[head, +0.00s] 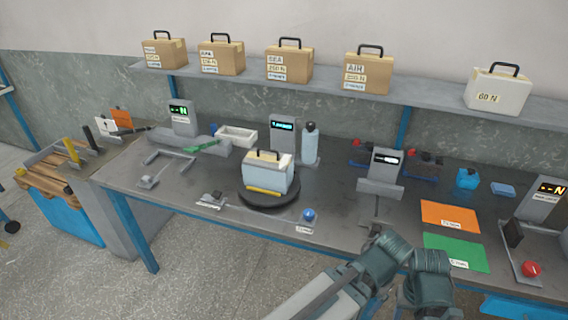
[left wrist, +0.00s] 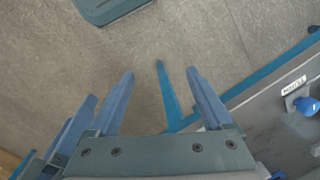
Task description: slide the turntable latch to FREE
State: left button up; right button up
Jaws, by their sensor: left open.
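In the head view, a dark round turntable (head: 268,201) carries a pale box (head: 262,176) with a black handle and a yellow strip. A small metal latch piece (head: 214,197) with a label sits at its front left. A blue knob (head: 308,214) with a label stands at its front right, by the table edge. The knob also shows at the right edge of the left wrist view (left wrist: 305,104). Which part is the latch and its setting are too small to tell. My left gripper (left wrist: 160,76) is open and empty over the floor, apart from both. My right gripper is not visible.
The grey table (head: 345,190) has a front edge between floor and fixtures. Behind the turntable are a grey display post (head: 284,130) and a bottle (head: 309,148). Orange (head: 449,215) and green (head: 455,253) mats lie at the right. Boxes stand on a shelf (head: 420,98) above.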

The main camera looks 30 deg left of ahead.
aim_at(215, 193)
jog(key=u, duration=1.7)
